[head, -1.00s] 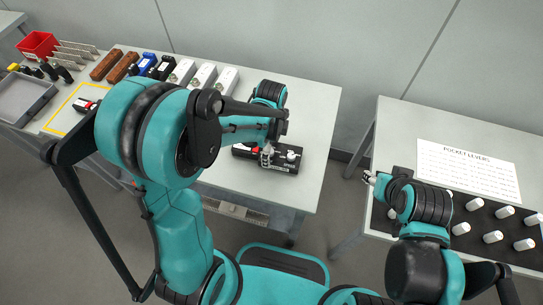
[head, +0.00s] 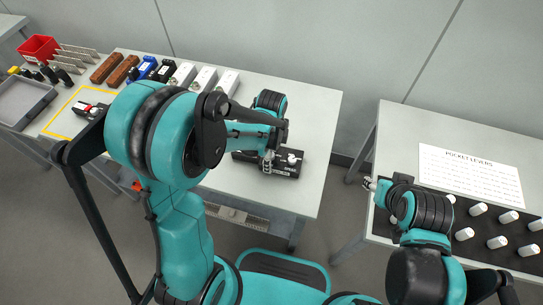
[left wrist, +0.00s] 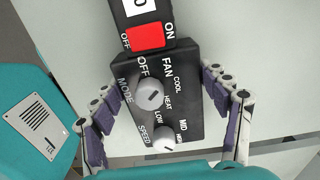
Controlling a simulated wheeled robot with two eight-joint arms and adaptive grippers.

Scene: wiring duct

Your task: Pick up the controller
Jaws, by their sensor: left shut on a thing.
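The controller (head: 287,166) is a black box with white knobs on the near part of the middle table. In the left wrist view the controller (left wrist: 183,105) shows two grey-white knobs, a red switch and labels such as FAN, MODE and SPEED. My left gripper (head: 268,160) is shut on it, with purple finger pads on both sides of the box in the left wrist view (left wrist: 168,92). I cannot tell whether the box is clear of the table top. My right gripper (head: 369,183) is at the left edge of the right table, away from the controller; its jaw opening is too small to read.
At the back of the table stand white, blue, black and brown modules (head: 183,75). A yellow-outlined area (head: 62,118), a grey tray (head: 22,100) and a red bin (head: 38,48) are at left. The right table holds a POCKET LEVERS sheet (head: 470,175) and several white knobs (head: 497,242).

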